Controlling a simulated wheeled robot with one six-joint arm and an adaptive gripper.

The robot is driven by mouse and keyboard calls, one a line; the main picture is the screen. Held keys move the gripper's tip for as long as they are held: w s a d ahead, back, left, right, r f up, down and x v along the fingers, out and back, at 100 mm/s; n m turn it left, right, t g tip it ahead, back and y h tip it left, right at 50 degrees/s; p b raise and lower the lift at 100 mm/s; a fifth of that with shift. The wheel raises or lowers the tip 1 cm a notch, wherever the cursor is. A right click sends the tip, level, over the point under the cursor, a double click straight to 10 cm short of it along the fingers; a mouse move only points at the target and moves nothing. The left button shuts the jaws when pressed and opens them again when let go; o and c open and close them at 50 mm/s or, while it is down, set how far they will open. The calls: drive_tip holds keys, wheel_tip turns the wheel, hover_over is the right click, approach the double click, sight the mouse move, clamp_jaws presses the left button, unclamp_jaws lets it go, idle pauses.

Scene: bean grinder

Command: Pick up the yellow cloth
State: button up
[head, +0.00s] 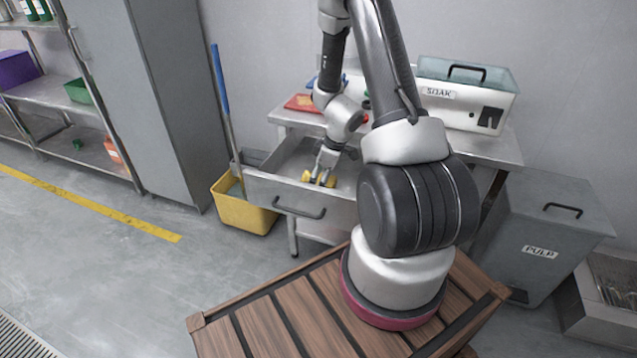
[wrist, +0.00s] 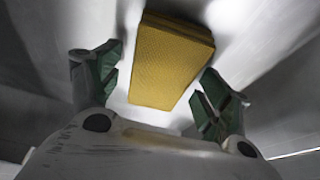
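The yellow cloth (wrist: 172,60) is a folded, textured block that lies in the open drawer. In the wrist view it sits ahead of and between my two green-padded fingers. My gripper (wrist: 155,85) is open, with a gap visible between the cloth and each finger. In the head view my gripper (head: 320,178) reaches down into the drawer (head: 300,208), which is pulled out from the table. Small yellow parts of the cloth (head: 329,181) show there around the fingertips, and the rest is hidden by my gripper.
The drawer walls stand close around my gripper. A yellow mop bucket (head: 243,212) is left of the drawer. A box marked SOAK (head: 465,100) and a red item (head: 301,103) are on the table. A PULP bin (head: 545,235) stands to the right.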

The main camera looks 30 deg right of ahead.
drive_tip(key=c, duration=0.8)
wheel_tip(320, 180, up, 10)
drive_tip(key=shift+r, duration=0.1)
drive_tip(key=o, duration=0.4)
drive_tip(key=c, duration=0.3)
drive_tip(key=shift+c, duration=0.2)
